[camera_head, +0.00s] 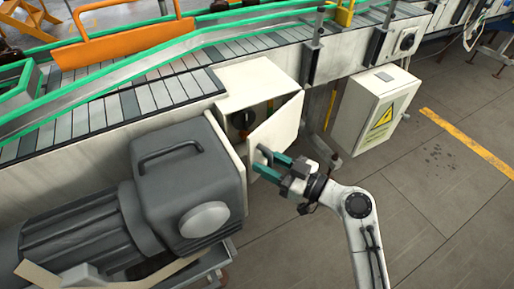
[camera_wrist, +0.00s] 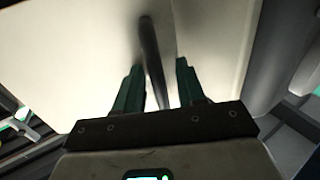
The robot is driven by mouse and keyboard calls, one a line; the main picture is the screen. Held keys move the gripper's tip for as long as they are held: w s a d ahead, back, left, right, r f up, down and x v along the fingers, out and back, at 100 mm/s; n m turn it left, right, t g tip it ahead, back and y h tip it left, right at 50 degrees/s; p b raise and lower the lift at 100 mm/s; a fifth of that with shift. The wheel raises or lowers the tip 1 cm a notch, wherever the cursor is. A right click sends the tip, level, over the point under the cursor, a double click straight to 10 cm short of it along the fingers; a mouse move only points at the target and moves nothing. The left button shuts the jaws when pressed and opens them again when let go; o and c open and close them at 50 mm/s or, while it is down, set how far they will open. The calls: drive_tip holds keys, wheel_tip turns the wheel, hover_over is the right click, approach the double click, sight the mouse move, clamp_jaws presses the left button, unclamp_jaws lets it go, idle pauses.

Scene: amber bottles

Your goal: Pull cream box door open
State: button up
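The cream box (camera_head: 262,78) is set into the side of the conveyor. Its door (camera_head: 277,130) stands partly open, and a dark interior shows through the gap. My gripper (camera_head: 263,163) is at the lower part of the door, its green fingers pointing at it. In the wrist view a dark bar-like handle (camera_wrist: 151,55) on a cream surface runs down between the spread fingers of my gripper (camera_wrist: 158,82). The handle is nearer the left finger, with a gap to the right one. Whether either finger touches it is unclear.
A grey motor-like machine (camera_head: 185,180) stands close to the left of the door. A cream cabinet (camera_head: 372,110) with a yellow warning sign is to the right. The conveyor (camera_head: 150,98) runs behind. The floor (camera_head: 430,215) at the lower right is clear.

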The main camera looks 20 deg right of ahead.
drive_tip(key=shift+w+a+r+m+t+h+p, duration=0.25)
drive_tip(key=shift+w+a+m+t+h+p, duration=0.2)
drive_tip(key=shift+p, duration=0.2)
drive_tip(key=shift+w+a+f+h+p, duration=0.25)
drive_tip(key=shift+w+h+p, duration=0.1)
drive_tip(key=shift+p, duration=0.05)
drive_tip(key=shift+s+d+f, duration=0.1)
drive_tip(key=shift+s+d, duration=0.15)
drive_tip(key=shift+s, duration=0.05)
drive_tip(key=b+v, duration=0.5)
drive_tip(key=v, duration=0.6)
drive_tip(key=shift+d, duration=0.6)
drive_tip(key=shift+f+b, duration=0.1)
drive_tip(key=shift+b, duration=0.5)
drive_tip(key=shift+c, duration=0.5)
